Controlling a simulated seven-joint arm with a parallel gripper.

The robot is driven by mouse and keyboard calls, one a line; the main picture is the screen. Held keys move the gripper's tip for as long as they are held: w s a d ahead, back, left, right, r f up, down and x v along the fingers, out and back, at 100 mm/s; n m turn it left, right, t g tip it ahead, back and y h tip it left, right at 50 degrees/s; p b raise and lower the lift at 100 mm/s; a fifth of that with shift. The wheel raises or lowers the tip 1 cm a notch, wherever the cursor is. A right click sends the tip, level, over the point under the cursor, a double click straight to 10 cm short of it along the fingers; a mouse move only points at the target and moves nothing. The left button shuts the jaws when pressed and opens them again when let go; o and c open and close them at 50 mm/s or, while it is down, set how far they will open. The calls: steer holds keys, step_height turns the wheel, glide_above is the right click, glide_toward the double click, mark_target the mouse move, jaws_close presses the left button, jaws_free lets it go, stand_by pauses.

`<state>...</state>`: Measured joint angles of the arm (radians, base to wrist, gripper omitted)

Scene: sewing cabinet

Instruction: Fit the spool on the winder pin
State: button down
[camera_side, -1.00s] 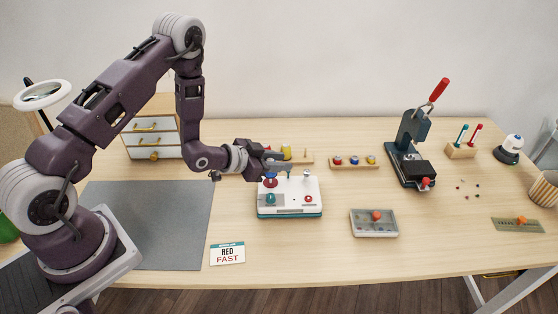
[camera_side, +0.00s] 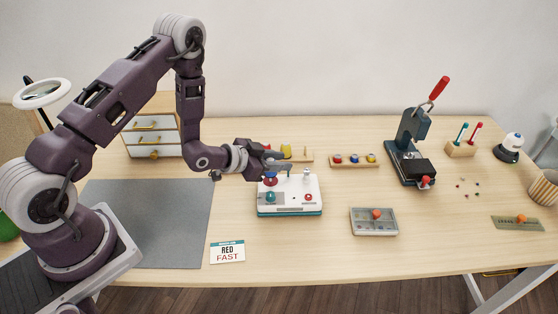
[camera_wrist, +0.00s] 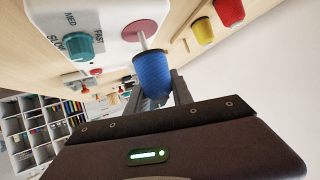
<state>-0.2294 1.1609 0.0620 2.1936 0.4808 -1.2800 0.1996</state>
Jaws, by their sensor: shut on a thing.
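My gripper (camera_wrist: 160,92) is shut on a blue spool (camera_wrist: 152,70), which shows clearly in the wrist view. In the side view, my gripper (camera_side: 277,163) is over the back left of the white and teal winder (camera_side: 291,208). The winder's pin (camera_wrist: 143,42) rises from a round reddish disc (camera_wrist: 137,30). A length of bare pin shows between the disc and the spool. The pin's end meets the near end of the spool; I cannot tell how far it is inside. The side view hides most of the spool behind my fingers.
The winder has a teal speed knob (camera_wrist: 78,46) and a red button (camera_side: 308,197). A rack (camera_side: 303,158) with a yellow spool (camera_side: 286,149) stands behind it. A card (camera_side: 227,252) reading "RED FAST" lies in front.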

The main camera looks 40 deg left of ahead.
steer(key=shift+f, duration=1.35)
stand_by(1.5)
steer(key=c, duration=1)
jaws_free()
steer(key=shift+c, duration=0.2)
steer(key=shift+s, duration=0.1)
steer(key=v, duration=0.7)
